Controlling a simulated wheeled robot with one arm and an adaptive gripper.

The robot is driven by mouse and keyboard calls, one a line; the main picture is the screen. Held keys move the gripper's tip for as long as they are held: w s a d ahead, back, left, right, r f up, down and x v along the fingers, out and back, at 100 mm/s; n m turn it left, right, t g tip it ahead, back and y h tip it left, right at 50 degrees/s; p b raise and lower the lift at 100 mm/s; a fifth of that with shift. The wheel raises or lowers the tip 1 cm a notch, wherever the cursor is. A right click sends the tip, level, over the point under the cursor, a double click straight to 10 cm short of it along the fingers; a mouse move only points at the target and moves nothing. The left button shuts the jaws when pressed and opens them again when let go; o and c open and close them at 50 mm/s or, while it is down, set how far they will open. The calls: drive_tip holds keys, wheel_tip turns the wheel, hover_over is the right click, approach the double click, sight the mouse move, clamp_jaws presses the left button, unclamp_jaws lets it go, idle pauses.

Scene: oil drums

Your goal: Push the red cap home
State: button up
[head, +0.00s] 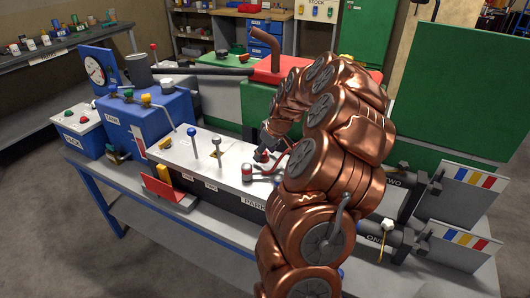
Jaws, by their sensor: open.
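My copper-coloured arm reaches over the workbench, and my gripper (266,144) is dark and small beyond its bend. The gripper points down at the light panel and is open, partly hidden by my arm. A small red piece (261,156) shows right at the fingertips; whether they touch it is too small to tell.
The panel (180,158) carries upright levers with blue (192,132) and grey (216,141) knobs. A blue tank box (150,115) with valves stands left. Green cabinets are behind; cylinders and striped plates (459,244) are at right. My arm hides the panel's right part.

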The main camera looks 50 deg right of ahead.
drive_tip(key=v, duration=1.2)
drive_tip(key=s+a+r+n+g+y+p, duration=0.1)
drive_tip(key=s+a, duration=0.1)
drive_tip(key=a, duration=1.1)
drive_tip(key=s+a+r+n+g, duration=0.1)
drive_tip(key=s+a, duration=0.1)
drive_tip(key=a, duration=1.1)
drive_tip(key=s+a+f+g, duration=0.1)
drive_tip(key=s+a, duration=0.2)
drive_tip(key=s, duration=0.4)
drive_tip(key=s+a+f+m+g, duration=0.1)
drive_tip(key=s+a, duration=0.3)
drive_tip(key=s, duration=0.3)
drive_tip(key=s+a+f+g+h+p, duration=0.1)
drive_tip(key=s+a+g, duration=0.1)
drive_tip(key=s+a, duration=0.2)
drive_tip(key=s, duration=0.3)
drive_tip(key=shift+a+f+m, duration=0.25)
drive_tip(key=shift+f+m, duration=0.1)
drive_tip(key=shift+m, duration=0.05)
drive_tip(key=shift+c, duration=0.3)
